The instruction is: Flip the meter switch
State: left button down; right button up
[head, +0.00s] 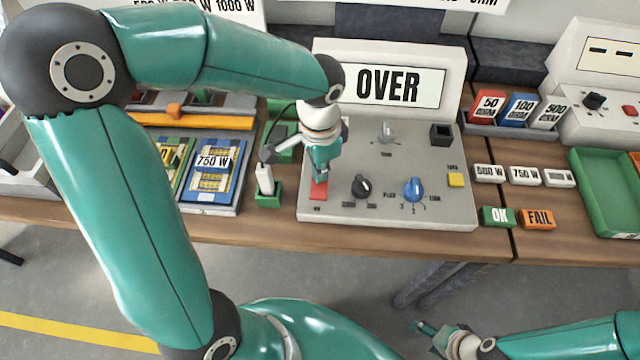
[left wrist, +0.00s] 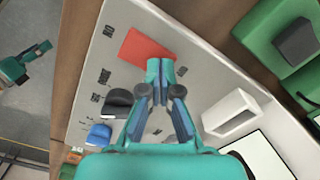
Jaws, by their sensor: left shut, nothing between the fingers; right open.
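The meter (head: 395,205) is a grey panel with a raised display reading "OVER". Its red switch (head: 318,189) is at the panel's front left corner and also shows in the left wrist view (left wrist: 142,46). My left gripper (head: 321,176) is shut and empty, pointing down at the red switch. In the left wrist view its fingertips (left wrist: 161,66) overlap the switch's edge; I cannot tell whether they touch it. My right gripper (head: 426,328) is open and empty, low in front of the table, far from the meter.
The panel also carries a black knob (head: 361,186), a blue knob (head: 413,189), a grey knob (head: 387,132) and a yellow button (head: 455,180). A white piece in a green holder (head: 268,199) stands close left of the meter. Label blocks and a green tray (head: 607,200) lie right.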

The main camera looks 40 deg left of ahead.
pick_arm(q)
jog(key=shift+f, duration=0.2)
pick_arm(e)
jog(key=shift+f, duration=0.15)
pick_arm(q)
jog(key=shift+r, duration=0.1)
jog(key=shift+r+p, duration=2.8)
jog(key=shift+r, duration=0.7)
pick_arm(e)
notch_tip(320, 180, up, 6)
jog(key=shift+f, duration=0.15)
